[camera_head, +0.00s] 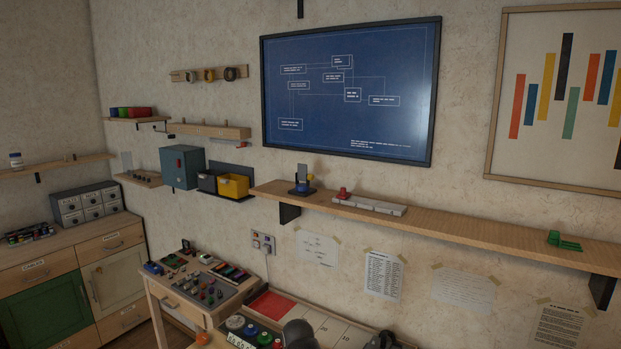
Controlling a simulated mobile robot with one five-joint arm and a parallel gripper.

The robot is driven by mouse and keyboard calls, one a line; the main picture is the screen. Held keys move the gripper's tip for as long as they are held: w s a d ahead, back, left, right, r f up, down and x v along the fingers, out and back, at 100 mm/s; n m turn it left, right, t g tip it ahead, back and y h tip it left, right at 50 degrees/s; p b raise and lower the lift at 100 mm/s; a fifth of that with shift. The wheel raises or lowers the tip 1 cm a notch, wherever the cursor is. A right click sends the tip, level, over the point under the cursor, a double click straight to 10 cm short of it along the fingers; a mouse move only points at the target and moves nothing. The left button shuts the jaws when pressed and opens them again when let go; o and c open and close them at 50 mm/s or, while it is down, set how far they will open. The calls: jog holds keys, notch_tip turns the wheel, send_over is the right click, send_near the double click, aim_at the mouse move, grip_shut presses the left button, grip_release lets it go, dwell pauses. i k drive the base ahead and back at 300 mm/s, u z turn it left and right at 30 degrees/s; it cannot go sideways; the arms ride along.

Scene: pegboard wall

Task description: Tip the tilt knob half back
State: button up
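I cannot make out for sure which thing is the tilt knob. On the long wooden shelf (450,222) stands a small dark device (302,187) with an upright grey plate and a blue part. To its right is a red knob-like piece (343,193) at the left end of a pale grey bar (375,205). A small green object (563,241) sits farther right on the shelf. The tilt of these parts is too small to read. My gripper is not recognisable in view; dark rounded shapes at the bottom edge are cut off.
A small table (168,292) with coloured parts stands below the shelf. In front of it are a red and white board (272,305) and several round coloured knobs (250,330). A blue box (181,167) and yellow bin (233,186) are on the wall at left.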

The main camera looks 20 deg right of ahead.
aim_at(301, 168)
jog(key=u, duration=1.8)
jog(key=i, duration=0.45)
